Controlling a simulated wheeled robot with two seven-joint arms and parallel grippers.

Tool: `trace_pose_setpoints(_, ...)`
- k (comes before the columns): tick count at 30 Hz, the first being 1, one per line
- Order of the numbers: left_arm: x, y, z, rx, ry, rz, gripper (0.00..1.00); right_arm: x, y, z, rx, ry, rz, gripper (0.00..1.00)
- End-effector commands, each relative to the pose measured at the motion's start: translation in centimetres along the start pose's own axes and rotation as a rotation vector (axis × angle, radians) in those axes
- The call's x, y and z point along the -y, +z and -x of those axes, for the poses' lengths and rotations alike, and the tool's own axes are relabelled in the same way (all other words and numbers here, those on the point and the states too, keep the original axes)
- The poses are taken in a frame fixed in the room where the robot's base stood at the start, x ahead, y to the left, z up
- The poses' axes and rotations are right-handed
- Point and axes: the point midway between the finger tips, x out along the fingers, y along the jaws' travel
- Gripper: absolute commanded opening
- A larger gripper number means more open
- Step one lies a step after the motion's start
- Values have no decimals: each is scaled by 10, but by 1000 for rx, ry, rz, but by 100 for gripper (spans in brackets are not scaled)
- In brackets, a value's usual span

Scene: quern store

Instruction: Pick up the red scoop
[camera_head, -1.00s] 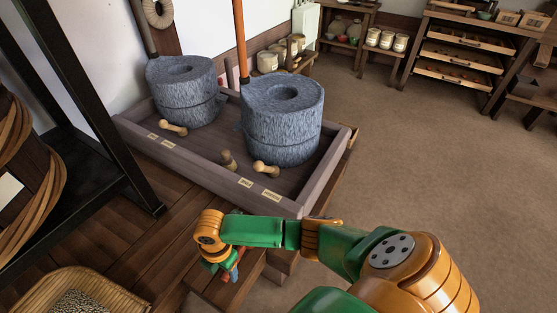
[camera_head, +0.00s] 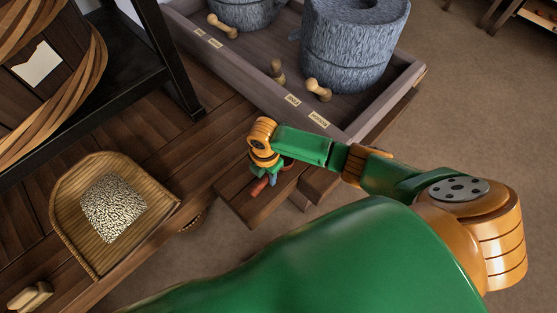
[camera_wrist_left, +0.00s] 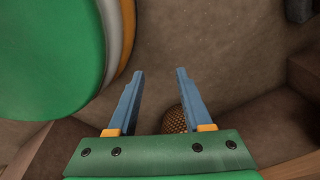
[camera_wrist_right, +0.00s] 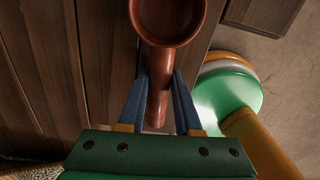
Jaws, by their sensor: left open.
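The red scoop (camera_wrist_right: 168,20) shows at the top of the right wrist view, its round bowl facing the camera and its handle running down between my right gripper's blue fingers (camera_wrist_right: 160,90). My left gripper (camera_wrist_left: 159,75) is open and empty above brown floor in the left wrist view.
A wooden tray (camera_head: 366,121) holding grey querns (camera_head: 350,45) and wooden handles stands behind my right gripper. A wicker scoop-shaped basket of grain (camera_head: 70,205) lies on the left. Dark shelving stands at upper left. Open floor lies to the right.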

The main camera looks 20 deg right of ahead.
Motion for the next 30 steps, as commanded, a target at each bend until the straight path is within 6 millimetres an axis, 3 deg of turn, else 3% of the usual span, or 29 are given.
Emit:
trace_pose_setpoints(1, 0, 1, 0, 1, 0, 0, 50, 0, 0, 0, 0, 0, 0, 17)
trace_pose_setpoints(3, 0, 1, 0, 2, 1, 0, 50, 0, 0, 0, 0, 0, 0, 0)
trace_pose_setpoints(13, -6, 2, 0, 4, 9, 3, 50, 0, 0, 1, 0, 0, -1, 0)
trace_pose_setpoints(17, -8, 1, 6, 4, 14, 3, 50, -1, 0, 10, 0, 1, -1, 0)
trace_pose_setpoints(21, -10, 2, 21, 11, 19, -3, 50, -1, 1, 38, 0, 3, -1, 0)
trace_pose_setpoints(28, -25, 16, 67, 58, 50, -21, 50, 35, -37, 102, -3, 2, 4, 0)
trace_pose_setpoints(30, -35, 19, 74, 68, 67, -23, 50, 52, -54, 109, -4, -1, 4, 0)
